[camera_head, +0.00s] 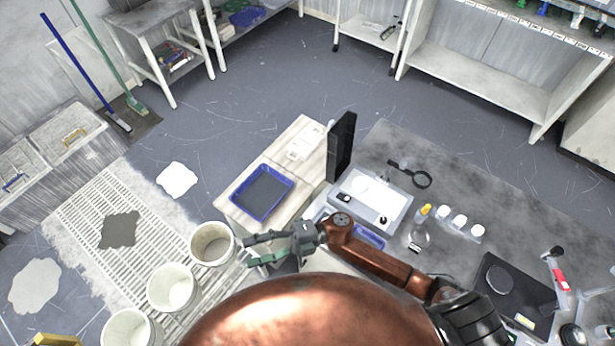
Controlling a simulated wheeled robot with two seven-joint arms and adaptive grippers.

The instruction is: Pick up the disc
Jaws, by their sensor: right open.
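A dark round disc (498,279) lies on a black square-topped device at the lower right; I cannot tell for sure that it is the task's disc. My right gripper (250,251) reaches in from the right, its fingers pointing left. It is open, with nothing seen between its fingers. It is over the near end of the bench, beside a white bucket and well left of the dark disc. My left gripper is not in view.
A blue tray (238,205) sits on the pale bench. White buckets (171,288) stand on the slatted floor at left. A black upright panel (341,147), a white basin (369,197), a yellow-topped bottle (421,230) and white jars (460,222) stand around the worktop.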

